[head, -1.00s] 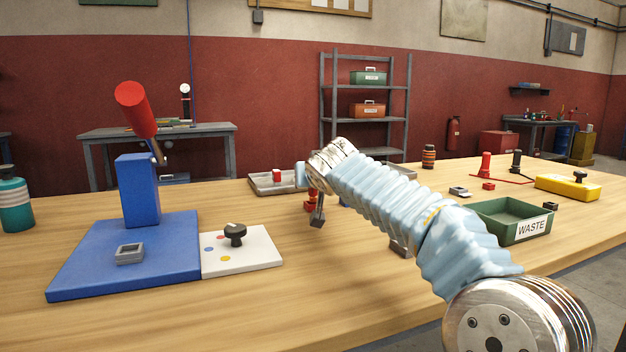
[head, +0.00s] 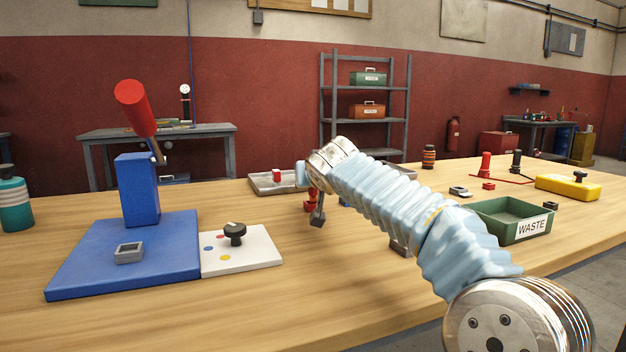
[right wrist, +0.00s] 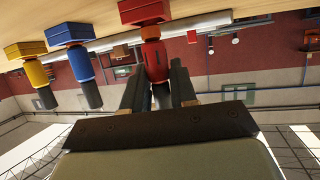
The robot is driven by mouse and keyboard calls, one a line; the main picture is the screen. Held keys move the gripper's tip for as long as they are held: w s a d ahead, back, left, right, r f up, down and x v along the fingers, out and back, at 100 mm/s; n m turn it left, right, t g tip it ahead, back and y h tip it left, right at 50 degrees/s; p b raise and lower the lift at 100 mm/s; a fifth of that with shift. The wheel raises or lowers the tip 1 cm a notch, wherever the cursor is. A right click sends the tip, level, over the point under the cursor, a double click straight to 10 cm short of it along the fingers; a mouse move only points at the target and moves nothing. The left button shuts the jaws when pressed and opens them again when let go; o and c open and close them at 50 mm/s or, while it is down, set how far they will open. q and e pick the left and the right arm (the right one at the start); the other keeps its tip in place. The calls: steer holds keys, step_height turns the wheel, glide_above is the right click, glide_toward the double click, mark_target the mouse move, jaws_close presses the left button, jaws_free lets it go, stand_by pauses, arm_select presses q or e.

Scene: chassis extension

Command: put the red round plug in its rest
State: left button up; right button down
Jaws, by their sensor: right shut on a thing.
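In the right wrist view, which looks upside down, my right gripper (right wrist: 155,82) is shut on the red plug (right wrist: 153,62), with a finger on either side of its body. The plug has a dark end toward my palm and an orange-red neck at its other end. The neck lines up with a red block-shaped rest (right wrist: 145,12) and appears to meet it. I cannot tell how deep it sits. In the head view, a bit of red (head: 310,202) shows beside my right wrist; the arm hides most of it. My left gripper is not in view.
In the right wrist view, a blue plug (right wrist: 80,66) and a yellow plug (right wrist: 36,74) stand in matching blocks beside the red one. In the head view, a green waste bin (head: 500,228) is right of my arm, and a blue base (head: 90,265) and white board (head: 255,258) are left.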

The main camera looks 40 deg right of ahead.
steer(key=shift+f+b, duration=0.45)
steer(key=shift+f, duration=0.05)
stand_by(0.3)
steer(key=c, duration=0.8)
jaws_free()
steer(key=b+v, duration=0.1)
steer(key=v, duration=1.3)
steer(key=shift+w, duration=0.1)
